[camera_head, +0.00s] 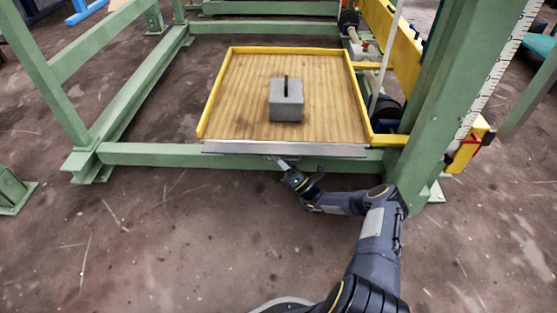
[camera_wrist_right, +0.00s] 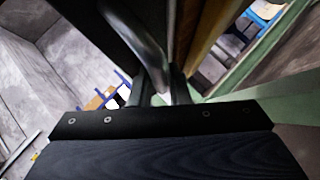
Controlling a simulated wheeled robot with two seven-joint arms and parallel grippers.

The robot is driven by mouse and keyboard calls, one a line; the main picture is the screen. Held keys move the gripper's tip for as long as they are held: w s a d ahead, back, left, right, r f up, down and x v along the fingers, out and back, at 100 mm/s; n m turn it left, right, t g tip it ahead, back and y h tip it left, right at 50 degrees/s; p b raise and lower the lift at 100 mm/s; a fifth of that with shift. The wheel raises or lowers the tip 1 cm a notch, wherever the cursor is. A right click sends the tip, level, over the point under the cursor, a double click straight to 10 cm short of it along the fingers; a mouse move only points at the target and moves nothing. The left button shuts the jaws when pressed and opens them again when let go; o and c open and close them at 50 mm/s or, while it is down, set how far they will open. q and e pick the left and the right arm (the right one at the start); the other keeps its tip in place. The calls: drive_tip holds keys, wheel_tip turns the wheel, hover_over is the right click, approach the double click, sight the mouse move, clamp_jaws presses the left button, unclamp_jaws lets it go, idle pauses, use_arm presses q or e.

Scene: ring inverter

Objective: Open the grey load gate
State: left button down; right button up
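The grey load gate (camera_head: 240,148) is a long, low metal strip along the front edge of the wooden platform. It stands across the platform's open side and looks closed. My right gripper (camera_head: 284,166) is at the front of the gate, just below its middle, and is seen from behind and above. In the right wrist view, a curved grey metal bar (camera_wrist_right: 149,45) lies close in front of the dark gripper body. I cannot tell whether the fingers are shut on it. My left gripper is out of view.
The floor in front is clear.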

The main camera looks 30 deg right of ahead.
drive_tip(key=shift+s+r, duration=0.1)
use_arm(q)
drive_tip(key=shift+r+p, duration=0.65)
use_arm(e)
drive_tip(key=v, duration=0.7)
drive_tip(key=shift+s+f, duration=0.25)
drive_tip(key=shift+s, duration=0.05)
drive_tip(key=shift+d, duration=0.15)
